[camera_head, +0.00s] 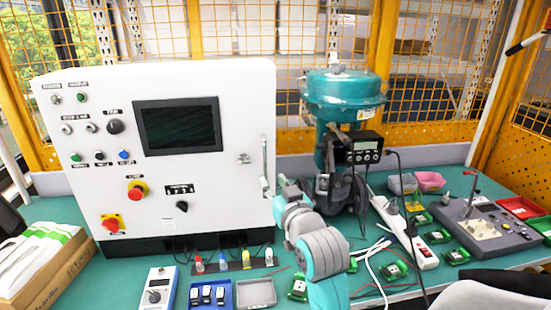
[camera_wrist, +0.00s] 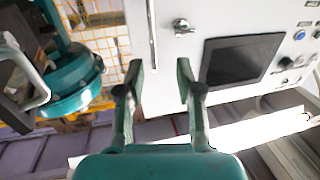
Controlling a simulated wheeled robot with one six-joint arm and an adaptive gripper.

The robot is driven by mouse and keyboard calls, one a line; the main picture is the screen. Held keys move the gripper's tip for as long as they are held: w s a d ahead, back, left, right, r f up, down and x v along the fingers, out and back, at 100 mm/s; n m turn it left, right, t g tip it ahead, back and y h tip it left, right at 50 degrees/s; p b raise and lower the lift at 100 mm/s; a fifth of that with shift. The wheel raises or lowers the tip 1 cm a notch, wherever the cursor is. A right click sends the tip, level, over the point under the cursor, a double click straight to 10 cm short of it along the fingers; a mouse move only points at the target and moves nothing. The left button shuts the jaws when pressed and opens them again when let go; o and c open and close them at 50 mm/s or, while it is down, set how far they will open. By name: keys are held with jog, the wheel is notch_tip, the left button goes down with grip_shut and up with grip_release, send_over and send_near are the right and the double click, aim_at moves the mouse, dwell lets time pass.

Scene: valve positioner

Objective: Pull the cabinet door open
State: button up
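The white cabinet door (camera_head: 225,185) carries a screen, buttons and knobs and looks flush with its cabinet. A slim vertical handle (camera_head: 265,160) is near its right edge, with a small latch (camera_head: 243,158) to its left. My gripper (camera_head: 272,186) is by the handle's lower end. In the wrist view, my gripper (camera_wrist: 160,68) is open, and the handle (camera_wrist: 152,35) lines up between its fingertips, nearer the left one. I cannot tell the depth gap or whether they touch. The latch (camera_wrist: 183,28) and the door's screen (camera_wrist: 240,60) also show there.
A teal valve actuator (camera_head: 342,95) stands right of the cabinet. Cables, a white power strip (camera_head: 417,240) and green circuit boards lie on the bench at right. A blue tray (camera_head: 210,296) and a grey tray (camera_head: 256,293) sit before the cabinet, with a cardboard box (camera_head: 55,280) at left.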

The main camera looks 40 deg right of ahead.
aim_at(265, 159)
jog(key=x, duration=0.3)
jog(key=r+x, duration=0.1)
jog(key=x, duration=0.3)
jog(key=d+x, duration=0.1)
jog(key=x, duration=0.3)
jog(key=shift+s+d+r, duration=0.1)
jog(key=shift+s+r, duration=0.05)
jog(key=shift+r, duration=0.05)
grip_shut()
